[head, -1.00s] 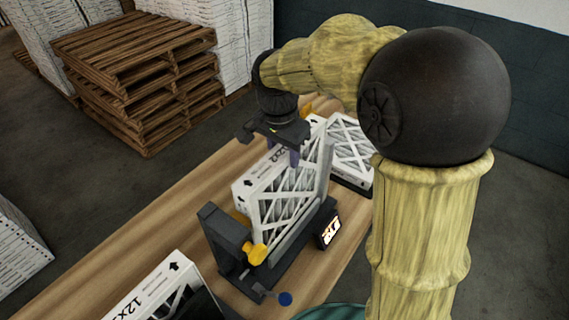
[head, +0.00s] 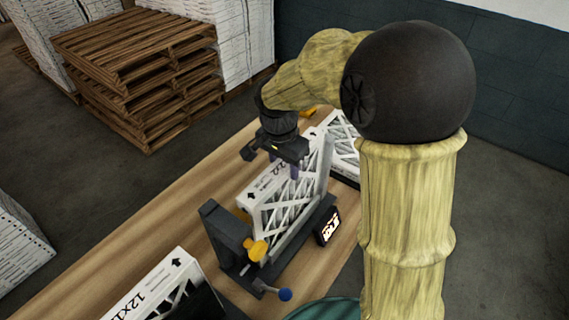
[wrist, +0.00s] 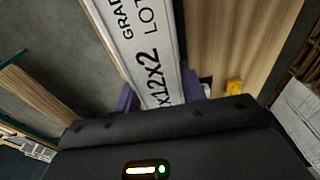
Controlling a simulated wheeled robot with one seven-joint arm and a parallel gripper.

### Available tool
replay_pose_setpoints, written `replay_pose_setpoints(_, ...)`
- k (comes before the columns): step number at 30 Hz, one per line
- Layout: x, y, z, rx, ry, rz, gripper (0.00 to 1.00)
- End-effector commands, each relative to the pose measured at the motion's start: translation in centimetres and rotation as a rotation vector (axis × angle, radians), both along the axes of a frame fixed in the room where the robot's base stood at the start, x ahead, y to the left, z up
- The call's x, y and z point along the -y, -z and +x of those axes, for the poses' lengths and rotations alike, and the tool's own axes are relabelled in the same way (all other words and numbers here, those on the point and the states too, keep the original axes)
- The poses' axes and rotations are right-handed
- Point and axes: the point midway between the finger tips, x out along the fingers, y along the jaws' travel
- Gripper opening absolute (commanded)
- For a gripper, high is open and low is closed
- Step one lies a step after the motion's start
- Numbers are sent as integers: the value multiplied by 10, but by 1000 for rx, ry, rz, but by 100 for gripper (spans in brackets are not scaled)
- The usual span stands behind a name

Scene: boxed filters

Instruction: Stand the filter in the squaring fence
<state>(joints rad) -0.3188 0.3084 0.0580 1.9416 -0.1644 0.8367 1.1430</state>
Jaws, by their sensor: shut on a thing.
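A white boxed filter (head: 262,190) with a lattice face stands upright in the dark squaring fence (head: 219,229), between its end block and the tall grey plate along its far end. My gripper (head: 284,166) is shut on the top of this filter. In the wrist view the filter's printed white edge (wrist: 146,50) runs between the purple fingers (wrist: 158,98). The head view does not clearly show whether the filter's bottom touches the fence base.
Another filter (head: 345,140) stands behind the fence, and one (head: 150,291) is at the near left. Pallets (head: 140,70) stand beyond the table (head: 110,240).

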Motion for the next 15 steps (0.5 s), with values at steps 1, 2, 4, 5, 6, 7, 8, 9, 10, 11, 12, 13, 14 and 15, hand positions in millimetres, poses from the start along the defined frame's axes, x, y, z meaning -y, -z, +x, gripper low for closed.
replay_pose_setpoints(1, 0, 2, 0, 0, 0, 0, 0)
replay_pose_setpoints(2, 0, 3, 0, 0, 0, 0, 0)
replay_pose_setpoints(4, 0, 3, 0, 0, 0, 0, 48)
replay_pose_setpoints(5, 0, 3, 0, 0, 0, 0, 54)
replay_pose_setpoints(6, 0, 3, 0, 0, 0, 0, 62)
replay_pose_setpoints(7, 0, 3, 0, 0, 0, 0, 62)
replay_pose_setpoints(8, 0, 3, 0, 0, 0, 0, 62)
replay_pose_setpoints(9, 0, 3, 0, 0, 0, 0, 62)
replay_pose_setpoints(10, 0, 3, 0, 0, 0, 0, 62)
replay_pose_setpoints(11, 0, 2, 0, 0, 0, 0, 62)
replay_pose_setpoints(12, 0, 2, 0, 0, 0, 0, 62)
replay_pose_setpoints(13, 0, 2, 0, 0, 0, 0, 62)
replay_pose_setpoints(14, 0, 2, 0, 0, 0, 0, 62)
replay_pose_setpoints(15, 0, 2, 0, 0, 0, 0, 62)
